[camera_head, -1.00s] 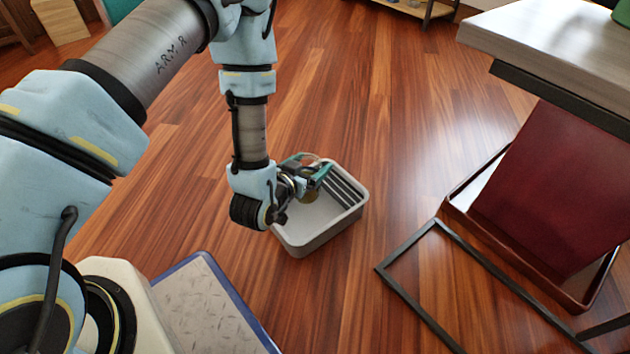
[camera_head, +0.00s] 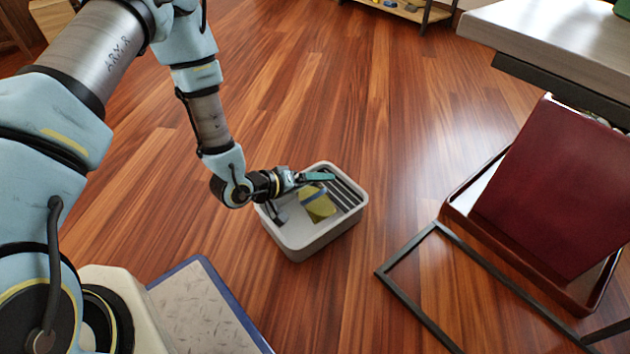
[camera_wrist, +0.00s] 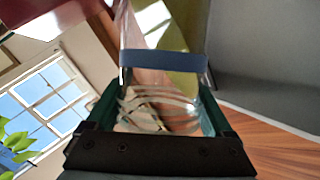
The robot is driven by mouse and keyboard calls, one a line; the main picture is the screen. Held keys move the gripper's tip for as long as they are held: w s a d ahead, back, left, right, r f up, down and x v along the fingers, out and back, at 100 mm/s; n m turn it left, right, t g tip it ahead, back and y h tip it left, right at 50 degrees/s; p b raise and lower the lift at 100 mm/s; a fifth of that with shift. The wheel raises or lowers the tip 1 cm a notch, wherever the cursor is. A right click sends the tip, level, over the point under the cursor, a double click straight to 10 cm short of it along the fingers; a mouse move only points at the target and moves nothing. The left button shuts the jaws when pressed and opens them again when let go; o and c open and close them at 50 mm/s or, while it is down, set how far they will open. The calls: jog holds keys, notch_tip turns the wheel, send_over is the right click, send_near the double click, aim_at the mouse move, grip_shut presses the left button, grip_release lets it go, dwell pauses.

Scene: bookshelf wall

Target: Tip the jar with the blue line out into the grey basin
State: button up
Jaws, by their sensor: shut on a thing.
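My gripper (camera_head: 300,190) is inside the outline of the grey basin (camera_head: 312,243) in the head view, over its left part. In the wrist view my gripper (camera_wrist: 163,100) is shut on a clear jar with a blue line (camera_wrist: 165,64), one finger on each side. The jar is tipped well over, with its mouth end away from the palm. A yellow-olive patch (camera_head: 318,205) shows in the basin beyond the gripper. I cannot tell whether it lies on the basin floor or is seen through the jar. The jar is hard to make out in the head view.
The basin stands on the open wooden floor. Right of it are a black floor frame (camera_head: 418,293) and a dark red panel (camera_head: 548,190) in a tray, below a pale tabletop (camera_head: 560,45). A blue-edged plate (camera_head: 205,310) lies in front.

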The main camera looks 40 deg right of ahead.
jog(key=f+n+g+b, duration=0.1)
jog(key=n+g, duration=0.1)
jog(key=w+f+n+g+b, duration=0.1)
jog(key=n+g+b, duration=0.1)
jog(key=shift+f+h, duration=0.15)
jog(key=shift+h, duration=0.15)
jog(key=n+g, duration=0.2)
jog(key=shift+w+r+n+h, duration=0.2)
jog(key=shift+w+n+h, duration=0.05)
jog(key=shift+n+h, duration=0.15)
dwell(0.4)
